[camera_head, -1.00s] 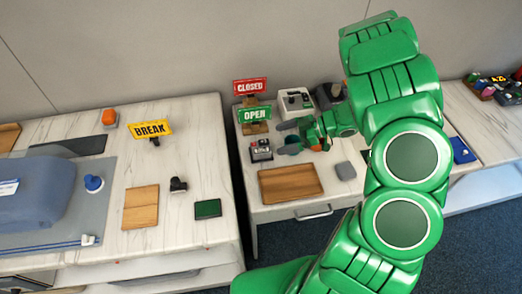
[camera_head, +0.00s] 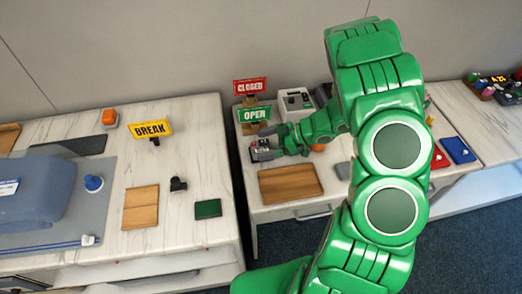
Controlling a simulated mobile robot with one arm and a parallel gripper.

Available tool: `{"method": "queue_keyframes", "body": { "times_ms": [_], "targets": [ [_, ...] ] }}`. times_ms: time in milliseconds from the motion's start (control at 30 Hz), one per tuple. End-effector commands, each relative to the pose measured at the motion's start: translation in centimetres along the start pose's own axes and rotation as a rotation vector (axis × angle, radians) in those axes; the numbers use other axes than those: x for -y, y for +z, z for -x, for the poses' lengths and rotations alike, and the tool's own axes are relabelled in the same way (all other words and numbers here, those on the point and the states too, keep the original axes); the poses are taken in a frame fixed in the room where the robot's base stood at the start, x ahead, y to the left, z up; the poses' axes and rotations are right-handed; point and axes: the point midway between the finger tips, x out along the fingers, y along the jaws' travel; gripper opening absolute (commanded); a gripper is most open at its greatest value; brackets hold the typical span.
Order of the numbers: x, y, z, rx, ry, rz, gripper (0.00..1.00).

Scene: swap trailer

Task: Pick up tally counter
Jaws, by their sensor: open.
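A small dark and silver device with a bit of red, which looks like the tally counter (camera_head: 259,153), sits on the right-hand desk just in front of the green OPEN sign. My gripper (camera_head: 275,147) is right at it, reaching in from the right with its grey fingers at the device's right side. The fingers partly cover it. My gripper is open, and I cannot tell whether the fingers touch the device or stand around it.
The OPEN sign (camera_head: 254,114) and red CLOSED sign (camera_head: 250,87) stand close behind. A grey-white machine (camera_head: 296,103) is behind my wrist. A brown wooden tray (camera_head: 290,184) lies in front. An orange-red knob (camera_head: 318,147) and grey block (camera_head: 343,171) are to the right.

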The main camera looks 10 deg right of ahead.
Motion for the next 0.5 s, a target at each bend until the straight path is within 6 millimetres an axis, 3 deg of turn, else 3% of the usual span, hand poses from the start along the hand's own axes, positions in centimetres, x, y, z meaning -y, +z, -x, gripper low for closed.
{"method": "queue_keyframes", "body": {
  "times_ms": [267, 500],
  "targets": [
    [-0.02, -0.01, -0.13, 0.000, 0.001, 0.000, 0.97],
    [-0.02, -0.02, -0.12, 0.000, 0.001, 0.000, 0.62]
  ]
}}
